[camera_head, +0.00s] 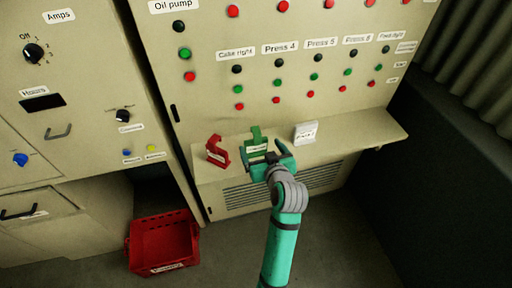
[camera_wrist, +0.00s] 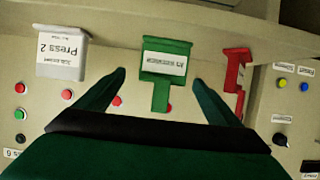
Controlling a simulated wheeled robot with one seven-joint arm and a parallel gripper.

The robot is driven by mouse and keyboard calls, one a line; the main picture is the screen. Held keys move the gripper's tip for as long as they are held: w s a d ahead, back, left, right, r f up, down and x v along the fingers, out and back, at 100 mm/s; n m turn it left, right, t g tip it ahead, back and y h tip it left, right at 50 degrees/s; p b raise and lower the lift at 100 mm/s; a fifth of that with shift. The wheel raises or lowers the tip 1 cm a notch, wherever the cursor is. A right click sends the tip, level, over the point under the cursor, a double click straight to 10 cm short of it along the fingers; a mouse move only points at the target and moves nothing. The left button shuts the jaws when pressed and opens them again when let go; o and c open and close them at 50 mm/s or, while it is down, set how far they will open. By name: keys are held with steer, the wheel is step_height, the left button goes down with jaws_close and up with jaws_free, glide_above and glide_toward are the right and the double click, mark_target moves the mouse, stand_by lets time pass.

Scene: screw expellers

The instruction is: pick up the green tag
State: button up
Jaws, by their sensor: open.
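The green tag (camera_head: 256,137) stands on the narrow ledge of the beige control cabinet, between a red tag and a white one. In the wrist view the green tag (camera_wrist: 165,57) shows a white label, with a narrower green part below it. My gripper (camera_head: 268,161) is open right in front of the green tag and hides its lower part in the head view. In the wrist view my gripper (camera_wrist: 159,78) has one finger to each side of the tag's narrow part, with visible gaps. I cannot tell how deep the tag sits between the fingers.
The red tag (camera_head: 216,151) stands close on the left, and the white tag (camera_head: 305,132) on the right. Button rows fill the panel (camera_head: 330,62) behind. The ledge (camera_head: 372,132) is bare toward its right end. A red crate (camera_head: 163,243) is on the floor at left.

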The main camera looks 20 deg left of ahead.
mark_target(256, 152)
steer(key=x, duration=0.5)
steer(key=shift+s+a+f, duration=0.1)
steer(key=shift+a+f, duration=0.1)
steer(key=shift+a, duration=0.1)
steer(key=shift+d, duration=0.1)
steer(key=c, duration=1.2)
